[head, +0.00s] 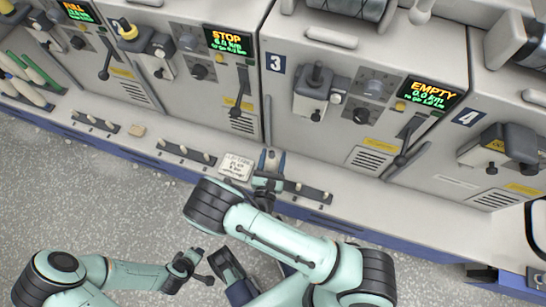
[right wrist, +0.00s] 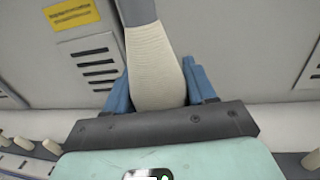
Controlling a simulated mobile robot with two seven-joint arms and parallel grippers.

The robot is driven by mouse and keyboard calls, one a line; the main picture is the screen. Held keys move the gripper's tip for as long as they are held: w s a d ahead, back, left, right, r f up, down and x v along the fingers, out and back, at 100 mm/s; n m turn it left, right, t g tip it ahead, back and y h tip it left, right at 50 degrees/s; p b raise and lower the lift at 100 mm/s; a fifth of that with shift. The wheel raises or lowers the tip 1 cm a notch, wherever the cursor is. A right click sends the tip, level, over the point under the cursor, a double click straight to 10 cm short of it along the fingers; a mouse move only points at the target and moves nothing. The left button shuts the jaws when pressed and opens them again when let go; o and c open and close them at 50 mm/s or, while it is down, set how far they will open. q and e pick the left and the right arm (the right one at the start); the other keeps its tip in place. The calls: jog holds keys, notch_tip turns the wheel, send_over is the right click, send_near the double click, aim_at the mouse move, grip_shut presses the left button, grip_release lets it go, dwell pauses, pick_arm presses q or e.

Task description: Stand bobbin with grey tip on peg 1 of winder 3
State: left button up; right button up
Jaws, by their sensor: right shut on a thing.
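My right gripper (head: 271,162) is in front of winder 3 (head: 310,110), over the ledge at the left part of its dark peg rail (head: 312,192). In the right wrist view its blue fingers (right wrist: 157,88) are shut on a cream bobbin (right wrist: 158,70) with a grey tip (right wrist: 138,11) at the top of the picture. The bobbin's lower end is hidden by the gripper, so I cannot tell whether it touches a peg. Pegs show on the rail's right part; its left part is covered by the gripper. My left gripper (head: 203,265) is open and empty above the floor.
A printed card (head: 237,166) lies on the ledge left of the gripper. Another peg rail (head: 187,152) and a small tan block (head: 137,130) are further left. Winder 3's display (head: 432,95) reads EMPTY. Winder 4 (head: 500,150) stands at the right.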

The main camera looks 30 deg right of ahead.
jog(key=shift+f+b, duration=0.35)
jog(key=shift+f, duration=0.2)
jog(key=o, duration=0.8)
jog(key=shift+o, duration=0.2)
jog(key=p+v, duration=0.1)
jog(key=v, duration=1)
dwell(0.3)
